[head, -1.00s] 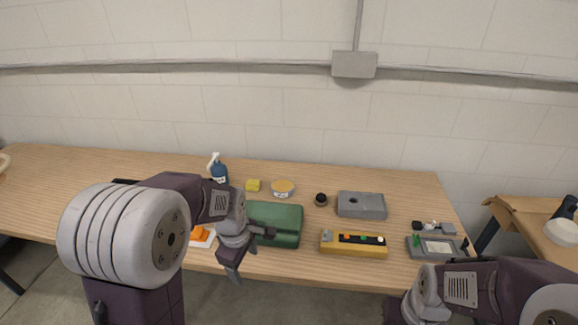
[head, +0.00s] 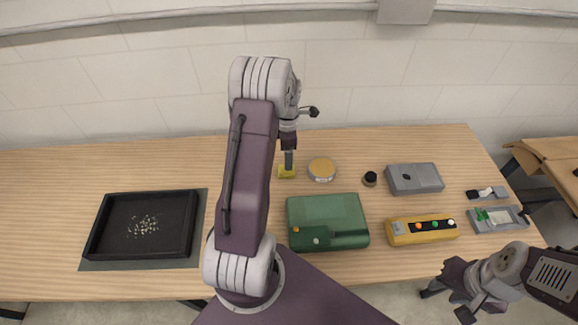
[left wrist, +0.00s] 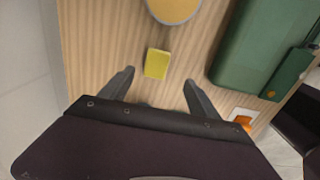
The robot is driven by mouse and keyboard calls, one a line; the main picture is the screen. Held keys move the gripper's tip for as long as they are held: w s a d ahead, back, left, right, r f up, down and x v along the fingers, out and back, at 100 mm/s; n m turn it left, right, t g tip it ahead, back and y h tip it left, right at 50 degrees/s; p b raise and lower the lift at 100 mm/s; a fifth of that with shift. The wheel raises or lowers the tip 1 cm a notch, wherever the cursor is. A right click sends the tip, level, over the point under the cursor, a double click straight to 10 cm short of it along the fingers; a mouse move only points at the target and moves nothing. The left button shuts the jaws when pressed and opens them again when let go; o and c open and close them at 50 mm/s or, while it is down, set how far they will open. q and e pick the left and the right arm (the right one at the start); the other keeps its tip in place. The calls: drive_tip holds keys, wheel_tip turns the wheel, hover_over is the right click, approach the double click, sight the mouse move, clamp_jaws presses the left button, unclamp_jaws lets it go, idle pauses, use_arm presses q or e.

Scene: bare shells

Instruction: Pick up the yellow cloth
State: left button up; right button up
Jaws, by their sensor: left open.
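The yellow cloth (head: 286,174) is a small flat yellow block on the wooden table, left of a round tin. In the left wrist view the cloth (left wrist: 157,63) lies just ahead of the gap between my left fingertips. My left gripper (left wrist: 158,77) is open and empty, with one finger on each side. In the head view my left gripper (head: 289,159) reaches down over the cloth and partly hides it. My right gripper (head: 447,301) hangs at the lower right, in front of the table edge, fingers apart and empty.
The tin (head: 321,169) stands close right of the cloth. A green case (head: 328,222) lies nearer me. A black tray (head: 101,227) is at the left. A grey box (head: 414,179) and a yellow button box (head: 424,230) are at the right. Bare table lies behind the tray.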

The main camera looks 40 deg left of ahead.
use_arm(q)
wheel_tip(320, 180, down, 4)
drive_tip(key=shift+s+a+r, duration=0.1)
drive_tip(key=shift+s+r, duration=0.05)
drive_tip(key=shift+a+f, duration=0.2)
drive_tip(key=shift+f, duration=0.05)
drive_tip(key=f+p, duration=0.1)
drive_tip(key=f, duration=0.3)
drive_tip(key=shift+w+f+p, duration=0.1)
drive_tip(key=shift+w+p, duration=0.1)
drive_tip(key=shift+p, duration=0.15)
drive_tip(key=shift+w+a+f, duration=0.1)
drive_tip(key=shift+a+f, duration=0.05)
drive_tip(key=shift+f, duration=0.3)
drive_tip(key=shift+r, duration=0.1)
drive_tip(key=c, duration=1.4)
use_arm(e)
drive_tip(key=shift+s+a+r, duration=0.1)
drive_tip(key=shift+a+r, duration=0.05)
drive_tip(key=shift+r, duration=0.75)
